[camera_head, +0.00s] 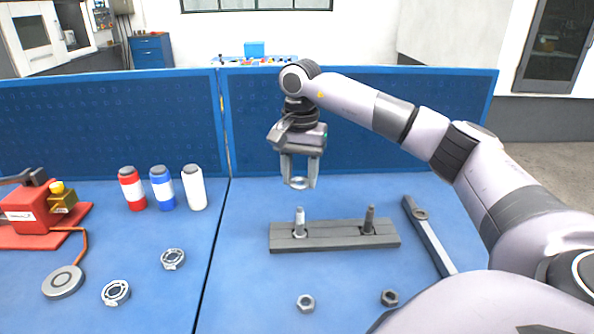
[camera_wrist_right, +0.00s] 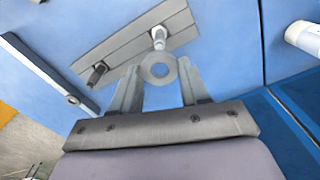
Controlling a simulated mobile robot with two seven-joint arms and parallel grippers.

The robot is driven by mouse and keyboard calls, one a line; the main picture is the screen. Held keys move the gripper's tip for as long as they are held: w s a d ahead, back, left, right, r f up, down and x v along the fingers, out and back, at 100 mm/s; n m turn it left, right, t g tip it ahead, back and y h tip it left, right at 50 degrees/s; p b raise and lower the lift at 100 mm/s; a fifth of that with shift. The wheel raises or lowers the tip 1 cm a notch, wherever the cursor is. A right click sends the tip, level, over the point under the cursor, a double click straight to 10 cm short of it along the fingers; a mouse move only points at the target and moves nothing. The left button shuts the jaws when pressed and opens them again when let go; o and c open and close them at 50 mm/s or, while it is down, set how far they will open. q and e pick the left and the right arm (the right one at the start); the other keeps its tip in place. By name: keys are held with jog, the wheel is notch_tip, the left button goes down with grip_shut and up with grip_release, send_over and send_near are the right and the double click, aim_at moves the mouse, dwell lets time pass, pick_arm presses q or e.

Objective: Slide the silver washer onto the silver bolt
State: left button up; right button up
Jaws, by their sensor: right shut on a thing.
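The silver washer (camera_head: 298,183) is a flat ring held between the fingertips of my right gripper (camera_head: 299,182). In the right wrist view the washer (camera_wrist_right: 159,68) lies flat between the two fingers of the gripper (camera_wrist_right: 159,75), its hole open and empty. The silver bolt (camera_head: 300,221) stands upright on the left of a grey base block (camera_head: 335,242); the washer is above it and apart from it. In the right wrist view the silver bolt (camera_wrist_right: 158,37) shows just beyond the washer. A darker bolt (camera_head: 369,219) stands on the right of the block. My left gripper is not in view.
Two nuts (camera_head: 306,303) (camera_head: 389,297) lie in front of the block. A grey bar tool (camera_head: 431,236) lies to its right. Red, blue and white bottles (camera_head: 194,188), two ring parts (camera_head: 173,259) and a red device (camera_head: 30,211) are at left. A blue panel (camera_head: 350,120) stands behind.

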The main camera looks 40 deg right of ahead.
aim_at(300, 208)
jog(key=shift+f+b, duration=1.8)
jog(key=shift+f, duration=0.9)
jog(key=shift+f+p, duration=0.1)
jog(key=shift+p, duration=0.2)
jog(key=shift+f, duration=0.7)
dwell(0.4)
jog(key=o, duration=1.1)
jog(key=shift+o, duration=0.2)
jog(key=shift+r+b, duration=0.3)
jog(key=shift+r, duration=3.25)
